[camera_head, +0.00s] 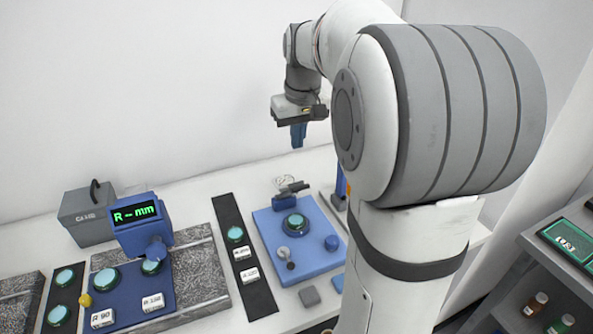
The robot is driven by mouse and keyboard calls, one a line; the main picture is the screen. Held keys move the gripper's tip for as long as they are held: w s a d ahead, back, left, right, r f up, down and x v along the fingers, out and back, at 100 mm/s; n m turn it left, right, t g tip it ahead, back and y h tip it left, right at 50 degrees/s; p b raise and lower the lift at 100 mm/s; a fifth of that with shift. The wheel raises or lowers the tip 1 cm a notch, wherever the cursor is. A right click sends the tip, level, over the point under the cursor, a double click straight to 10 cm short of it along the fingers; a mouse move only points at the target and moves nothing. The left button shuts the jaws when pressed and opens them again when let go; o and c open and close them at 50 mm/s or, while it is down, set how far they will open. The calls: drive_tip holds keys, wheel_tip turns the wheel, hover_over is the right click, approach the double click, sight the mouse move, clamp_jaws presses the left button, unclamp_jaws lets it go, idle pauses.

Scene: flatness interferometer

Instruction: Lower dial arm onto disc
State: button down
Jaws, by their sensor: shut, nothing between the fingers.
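My gripper (298,136), with blue fingers, hangs shut and empty in the air at the upper middle, above and behind the blue station. The blue station (268,232) stands on the bench at the middle right. A teal disc (295,221) sits in a dark round seat on its top. A dark arm-like piece (291,188) shows just behind the disc and looks raised; it seems to be the dial arm, but I cannot tell for sure. A small lever knob (284,254) and a blue knob (331,242) stand on the station's front part.
A blue gauge with a green "R -- mm" display (135,214) stands at left on a granite slab (205,268), near a grey case (88,216). Dark strips hold more discs and labelled white blocks. Grey pads (310,296) lie before the station. My arm fills the right middle.

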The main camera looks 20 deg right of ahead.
hover_over(299, 186)
drive_tip(key=w, duration=0.3)
drive_tip(key=f, duration=0.5)
drive_tip(key=shift+s+d+f+p, duration=0.1)
drive_tip(key=shift+s+f+p, duration=0.1)
drive_tip(key=shift+f+p, duration=0.2)
drive_tip(key=shift+s+f+p, duration=0.15)
drive_tip(key=shift+s+f, duration=0.4)
drive_tip(key=shift+f, duration=0.4)
drive_tip(key=shift+s+f+p, duration=0.15)
drive_tip(key=shift+s+f, duration=0.4)
drive_tip(key=shift+f, duration=0.35)
drive_tip(key=shift+f+b, duration=0.15)
drive_tip(key=shift+b, duration=0.15)
